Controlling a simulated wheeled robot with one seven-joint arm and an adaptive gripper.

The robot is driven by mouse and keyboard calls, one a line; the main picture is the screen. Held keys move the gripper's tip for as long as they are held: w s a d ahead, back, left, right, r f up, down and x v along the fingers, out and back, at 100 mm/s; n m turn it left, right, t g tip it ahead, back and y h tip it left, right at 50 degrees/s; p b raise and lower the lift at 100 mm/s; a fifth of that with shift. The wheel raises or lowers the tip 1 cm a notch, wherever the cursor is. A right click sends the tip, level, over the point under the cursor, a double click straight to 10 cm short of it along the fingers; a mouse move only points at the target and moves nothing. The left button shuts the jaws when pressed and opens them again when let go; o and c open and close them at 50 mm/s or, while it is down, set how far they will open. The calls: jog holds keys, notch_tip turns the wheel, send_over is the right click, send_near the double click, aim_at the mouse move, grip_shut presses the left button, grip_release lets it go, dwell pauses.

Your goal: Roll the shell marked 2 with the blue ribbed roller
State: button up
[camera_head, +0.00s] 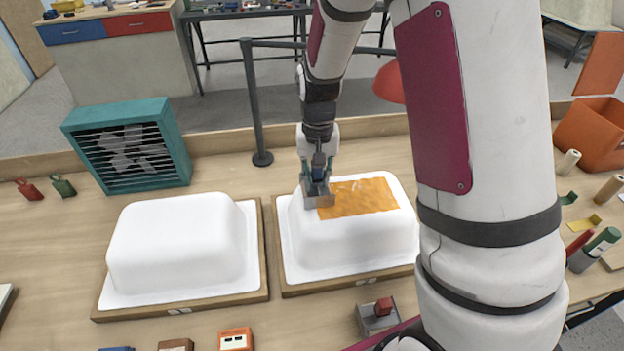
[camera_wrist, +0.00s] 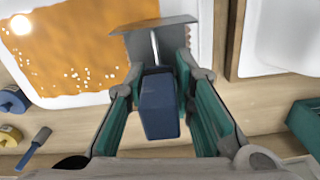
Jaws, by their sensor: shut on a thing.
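My gripper (camera_head: 318,180) is shut on a blue-handled tool with a flat grey metal plate (camera_head: 318,198). In the wrist view its blue handle (camera_wrist: 158,105) is between the jaws and the plate (camera_wrist: 152,24) lies beyond. The plate is over the left end of an orange patch (camera_head: 358,197) on top of the right white shell (camera_head: 345,238); contact cannot be told. The left shell (camera_head: 170,250) is bare white. Small tags are on the tray fronts, too small to read. A blue round thing (camera_wrist: 13,100) lies beside the right shell; whether it is the ribbed roller cannot be told.
Each shell stands in a wooden-edged tray. A yellow round thing (camera_wrist: 10,136) and a blue-handled tool (camera_wrist: 35,147) lie behind the right shell. An orange bin (camera_head: 590,130) is far right.

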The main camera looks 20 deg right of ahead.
jog(key=shift+s+d+f, duration=0.1)
jog(key=shift+s+d, duration=0.25)
jog(key=shift+d, duration=0.9)
jog(key=shift+s+d, duration=0.3)
jog(key=shift+d, duration=0.95)
jog(key=shift+s+d+f, duration=0.1)
jog(key=shift+s+d, duration=0.25)
jog(key=shift+d, duration=0.9)
jog(key=shift+s+d+r+p, duration=0.1)
jog(key=shift+s+d+p, duration=0.15)
jog(key=shift+d, duration=1.65)
jog(key=shift+s+d+r+p, duration=0.1)
jog(key=shift+s+d, duration=0.25)
jog(key=shift+d, duration=1.5)
jog(key=shift+s+d+r+p, duration=0.1)
jog(key=shift+s+d+p, duration=0.15)
jog(key=shift+d, duration=1.65)
jog(key=shift+s+d+f, duration=0.1)
jog(key=shift+d+f, duration=0.05)
jog(key=shift+a, duration=0.2)
